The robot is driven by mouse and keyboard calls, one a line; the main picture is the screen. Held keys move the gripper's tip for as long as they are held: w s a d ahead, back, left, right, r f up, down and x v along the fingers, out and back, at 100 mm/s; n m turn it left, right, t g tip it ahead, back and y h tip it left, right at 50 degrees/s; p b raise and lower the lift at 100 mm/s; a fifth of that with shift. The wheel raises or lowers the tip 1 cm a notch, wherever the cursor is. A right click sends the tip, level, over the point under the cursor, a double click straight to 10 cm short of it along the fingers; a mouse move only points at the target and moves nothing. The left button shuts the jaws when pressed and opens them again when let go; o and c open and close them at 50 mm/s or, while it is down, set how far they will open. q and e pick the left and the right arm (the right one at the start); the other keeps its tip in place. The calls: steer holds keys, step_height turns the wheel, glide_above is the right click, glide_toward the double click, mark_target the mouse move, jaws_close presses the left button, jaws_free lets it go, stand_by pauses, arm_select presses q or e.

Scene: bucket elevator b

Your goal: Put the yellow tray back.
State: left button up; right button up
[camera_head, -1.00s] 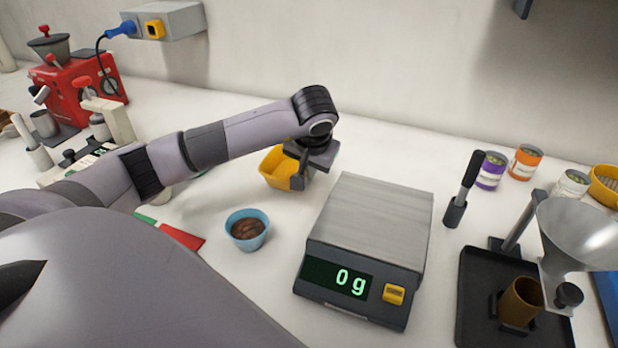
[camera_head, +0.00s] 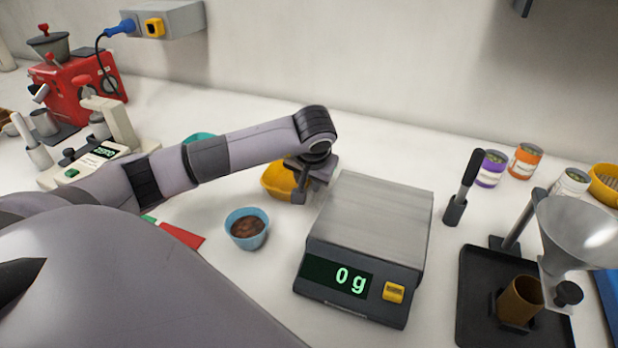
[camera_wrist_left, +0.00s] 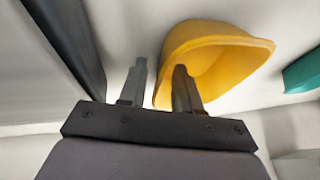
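The yellow tray (camera_head: 277,179) is on the white counter behind the blue cup, left of the scale; my gripper partly hides it. My left gripper (camera_head: 300,195) is at the tray's right side, pointing down. In the left wrist view the two fingers (camera_wrist_left: 160,66) are apart with a gap between them. One finger overlaps the near edge of the yellow tray (camera_wrist_left: 225,62), and the other is clear of it. Whether a finger touches the tray cannot be told. My right gripper is not in view.
The scale (camera_head: 375,225) reads 0 g, close right of my gripper. A blue cup (camera_head: 247,229) with brown contents stands in front of the tray. A black-handled tool (camera_head: 463,190), several jars and a funnel stand (camera_head: 580,235) are at right. A red machine (camera_head: 85,85) stands at the back left.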

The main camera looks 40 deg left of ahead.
arm_select(q)
steer(key=v, duration=1.2)
steer(key=shift+r, duration=0.15)
